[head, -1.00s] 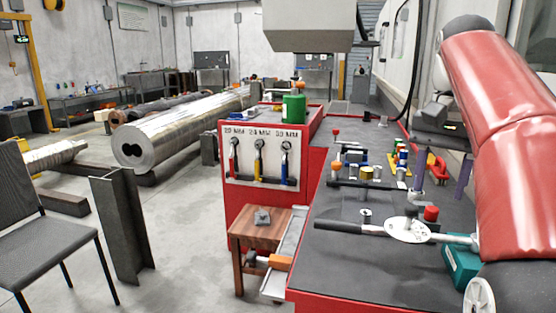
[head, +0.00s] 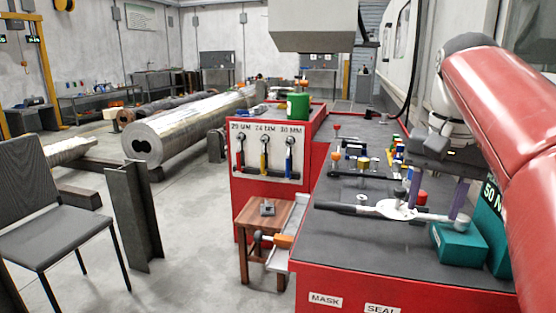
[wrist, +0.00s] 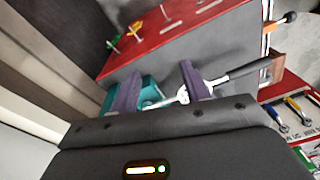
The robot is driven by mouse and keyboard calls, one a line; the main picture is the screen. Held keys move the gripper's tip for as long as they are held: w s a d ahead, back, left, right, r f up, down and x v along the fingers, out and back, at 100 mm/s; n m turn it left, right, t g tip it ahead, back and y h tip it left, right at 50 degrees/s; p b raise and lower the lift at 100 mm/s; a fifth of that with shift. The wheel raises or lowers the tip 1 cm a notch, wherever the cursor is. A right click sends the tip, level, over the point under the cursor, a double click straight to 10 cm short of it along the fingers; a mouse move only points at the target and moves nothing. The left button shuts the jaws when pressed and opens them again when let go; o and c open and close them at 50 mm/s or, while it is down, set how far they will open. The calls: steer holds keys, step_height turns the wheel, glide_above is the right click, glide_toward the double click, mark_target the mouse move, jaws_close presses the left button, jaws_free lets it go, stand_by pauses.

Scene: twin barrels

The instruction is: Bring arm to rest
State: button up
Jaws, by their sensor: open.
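My gripper (head: 437,197) hangs over the right part of the dark bench top (head: 345,231) in the head view, at the end of my red arm. Its two purple fingers are apart, with nothing seen held between them. In the wrist view my gripper (wrist: 158,72) also shows open. A long-handled wrench-like tool with a white round head (head: 396,210) lies on the bench beyond or below the fingers. The gap between fingers and tool is hard to judge. A teal box (head: 459,243) stands close by at the right.
Small coloured parts stand on a rack (head: 365,174) farther back on the bench. A chair (head: 60,220) and steel beam (head: 134,212) stand on the floor, with free floor between.

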steer(key=s+a+f+n+t, duration=0.1)
steer(key=s+a+f+n, duration=0.1)
steer(key=f, duration=0.5)
steer(key=s+a+f+n+t, duration=0.2)
steer(key=s+a+f, duration=0.2)
steer(key=s+f, duration=0.2)
steer(key=s+a+f+n+t, duration=0.1)
steer(key=s+a+f+n, duration=0.1)
steer(key=f, duration=0.6)
steer(key=shift+s+a+f+t, duration=0.3)
steer(key=shift+s+a, duration=0.4)
steer(key=shift+s, duration=0.5)
